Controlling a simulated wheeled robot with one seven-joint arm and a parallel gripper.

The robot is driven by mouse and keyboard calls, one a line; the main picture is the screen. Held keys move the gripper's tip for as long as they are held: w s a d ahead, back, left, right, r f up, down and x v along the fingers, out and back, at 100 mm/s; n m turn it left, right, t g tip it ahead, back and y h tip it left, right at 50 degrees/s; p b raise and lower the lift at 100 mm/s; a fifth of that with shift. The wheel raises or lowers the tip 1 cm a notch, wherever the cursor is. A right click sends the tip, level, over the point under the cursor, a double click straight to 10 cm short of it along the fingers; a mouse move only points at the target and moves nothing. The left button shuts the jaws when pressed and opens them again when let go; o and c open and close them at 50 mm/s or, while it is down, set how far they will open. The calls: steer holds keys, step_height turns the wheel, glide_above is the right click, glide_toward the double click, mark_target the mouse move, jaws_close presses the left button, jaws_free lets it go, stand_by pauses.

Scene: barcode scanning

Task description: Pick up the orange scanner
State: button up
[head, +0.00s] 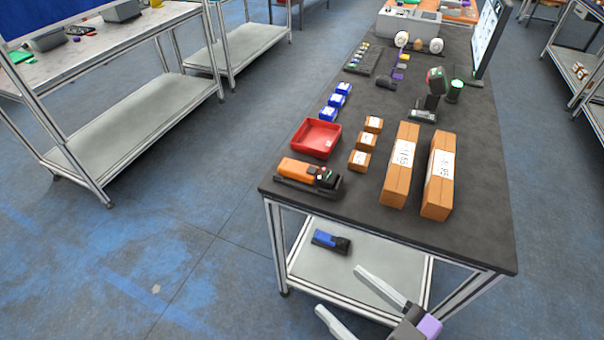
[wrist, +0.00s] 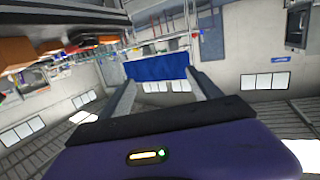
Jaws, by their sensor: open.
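The orange scanner (head: 298,169) lies in a black holder (head: 292,187) at the near left corner of the dark tabletop (head: 400,235). Its dark head (head: 325,178) points right. My gripper (head: 342,293) is at the bottom of the head view, in front of the table's near edge and apart from the scanner. Its two grey fingers are spread with nothing between them. In the wrist view the fingers of my gripper (wrist: 160,95) are also apart and empty, and the scanner cannot be made out there.
A red tray (head: 316,138) stands just behind the scanner. Small cartons (head: 359,161) and two tall cartons (head: 401,165) stand to its right. A blue device (head: 331,241) lies on the lower shelf (head: 345,275). The floor left of the table is clear.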

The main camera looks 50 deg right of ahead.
steer(key=w+d+m+h, duration=0.15)
steer(key=w+d, duration=0.35)
steer(key=w, duration=0.5)
steer(key=g+h+p, duration=0.2)
steer(key=g+h, duration=0.1)
glide_above(301, 168)
steer(key=w+d+r+n+g+y, duration=0.1)
steer(key=w+d+n+g+y, duration=0.1)
steer(key=w+d+g+y, duration=0.3)
steer(key=s+a+f+n+g, duration=0.1)
steer(key=s, duration=0.1)
steer(key=s+a+f+n+g+y, duration=0.1)
steer(key=s, duration=0.1)
steer(key=s+a+f+n+g+y, duration=0.1)
steer(key=s+n+g, duration=0.1)
steer(key=shift+s+a+f, duration=0.15)
steer(key=shift+s+a, duration=0.1)
steer(key=shift+s, duration=0.15)
steer(key=shift+s+a+f+y, duration=0.15)
steer(key=shift+f+y, duration=0.1)
steer(key=shift+s+p+x, duration=0.25)
steer(key=shift+p+x, duration=0.3)
steer(key=shift+x, duration=1.35)
steer(key=shift+s+p+x, duration=0.2)
steer(key=shift+p+x, duration=0.3)
steer(key=shift+x, duration=1.35)
steer(key=shift+f, duration=0.2)
